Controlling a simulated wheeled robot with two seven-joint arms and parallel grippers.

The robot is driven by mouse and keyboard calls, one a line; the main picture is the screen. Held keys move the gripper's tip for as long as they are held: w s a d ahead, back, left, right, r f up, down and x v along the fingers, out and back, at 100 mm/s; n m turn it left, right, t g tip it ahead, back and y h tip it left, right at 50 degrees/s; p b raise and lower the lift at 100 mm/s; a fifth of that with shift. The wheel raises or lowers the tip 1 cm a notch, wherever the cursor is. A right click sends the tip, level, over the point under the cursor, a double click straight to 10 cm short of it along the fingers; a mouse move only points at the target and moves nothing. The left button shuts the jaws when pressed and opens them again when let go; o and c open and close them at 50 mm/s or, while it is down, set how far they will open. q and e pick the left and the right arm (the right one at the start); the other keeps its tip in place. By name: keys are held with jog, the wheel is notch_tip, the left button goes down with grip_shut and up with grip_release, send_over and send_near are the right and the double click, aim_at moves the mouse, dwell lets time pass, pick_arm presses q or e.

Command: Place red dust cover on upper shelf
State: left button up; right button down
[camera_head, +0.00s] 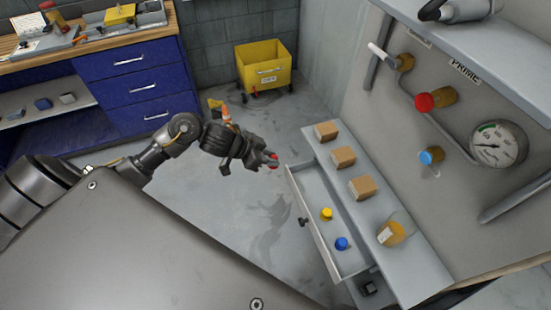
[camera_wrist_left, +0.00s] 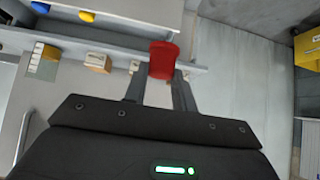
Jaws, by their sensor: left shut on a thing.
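The red dust cover (camera_head: 273,164) is a small red cap held at the tip of my left gripper (camera_head: 271,160). In the left wrist view the red dust cover (camera_wrist_left: 163,58) sits between the two fingers of my left gripper (camera_wrist_left: 160,85), which is shut on it. The gripper is over the floor, left of the open drawer (camera_head: 318,222). A grey upper shelf (camera_head: 490,50) runs along the top right of the panel, far from the gripper. My right gripper is not in view.
A lower ledge (camera_head: 378,207) carries several small cartons and an amber jar (camera_head: 393,233). The open drawer holds a yellow cap (camera_head: 326,213) and a blue cap (camera_head: 341,243). Pipe fittings and a gauge (camera_head: 497,145) stick out from the panel. A yellow bin (camera_head: 264,67) stands behind.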

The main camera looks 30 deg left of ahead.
pick_arm(q)
jog(key=shift+w+d+r+b, duration=0.25)
jog(key=shift+d+r+b, duration=0.1)
jog(key=shift+b, duration=0.1)
jog(key=s+d+r+m+g+h+b, duration=0.1)
jog(key=s+d+r+m+b, duration=0.2)
jog(key=b, duration=0.5)
jog(key=shift+s+d+r+g+h+b, duration=0.3)
jog(key=shift+s+d+r+b, duration=0.15)
jog(key=shift+d+r, duration=0.45)
